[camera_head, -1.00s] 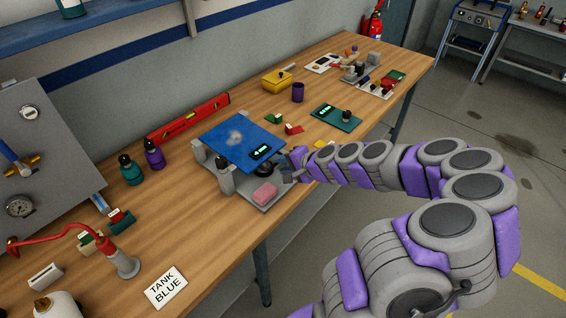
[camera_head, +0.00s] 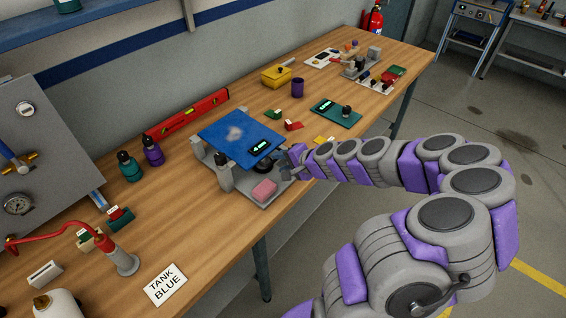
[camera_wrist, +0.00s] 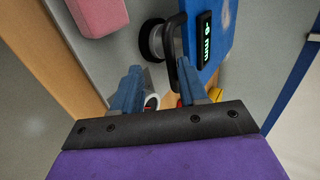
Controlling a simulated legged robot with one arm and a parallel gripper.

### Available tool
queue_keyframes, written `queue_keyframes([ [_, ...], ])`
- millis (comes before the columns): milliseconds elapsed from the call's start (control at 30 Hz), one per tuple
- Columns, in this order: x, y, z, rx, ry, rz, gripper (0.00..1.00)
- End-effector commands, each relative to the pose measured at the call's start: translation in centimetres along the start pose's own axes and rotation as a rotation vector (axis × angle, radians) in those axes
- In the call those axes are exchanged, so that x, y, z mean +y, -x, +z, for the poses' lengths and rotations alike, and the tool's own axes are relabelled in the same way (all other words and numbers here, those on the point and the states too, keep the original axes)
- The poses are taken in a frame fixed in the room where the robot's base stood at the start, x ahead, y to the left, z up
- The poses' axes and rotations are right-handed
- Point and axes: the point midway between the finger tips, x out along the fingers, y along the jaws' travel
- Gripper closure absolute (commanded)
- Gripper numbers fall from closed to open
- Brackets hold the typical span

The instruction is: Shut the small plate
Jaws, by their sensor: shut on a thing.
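The small blue plate (camera_head: 228,127) sits raised and roughly level over a grey base (camera_head: 270,201) on the bench. My gripper (camera_head: 287,167) is at the plate's right edge. In the wrist view, the plate (camera_wrist: 227,18) is at the top, with a curved black handle (camera_wrist: 172,62) on its edge. My gripper (camera_wrist: 158,78) has its two blue-grey fingers at the handle and is shut on it. The exact contact is partly hidden by the right finger.
A pink block (camera_head: 264,190) lies on the base near my gripper. A black round knob (camera_wrist: 152,40) is under the plate's edge. Purple and teal bottles (camera_head: 131,167) stand left, and a green board (camera_head: 335,113) lies right.

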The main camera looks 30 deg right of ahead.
Motion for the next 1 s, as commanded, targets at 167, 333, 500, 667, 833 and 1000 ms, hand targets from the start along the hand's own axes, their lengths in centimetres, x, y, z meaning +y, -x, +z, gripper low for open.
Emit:
queue_keyframes([
  [167, 0.0, 0.0, -0.1, 0.003, -0.001, 0.000, 0.63],
  [333, 0.0, 0.0, -0.1, 0.004, -0.001, 0.000, 0.63],
  [500, 0.0, 0.2, -0.2, 0.004, -0.001, -0.001, 0.63],
  [667, -0.1, 1.4, -0.2, 0.005, -0.001, -0.002, 0.63],
  [833, -0.1, 3.9, -0.1, 0.003, -0.002, -0.001, 0.63],
  [1000, -0.2, 6.8, -0.2, 0.008, 0.000, -0.001, 0.63],
])
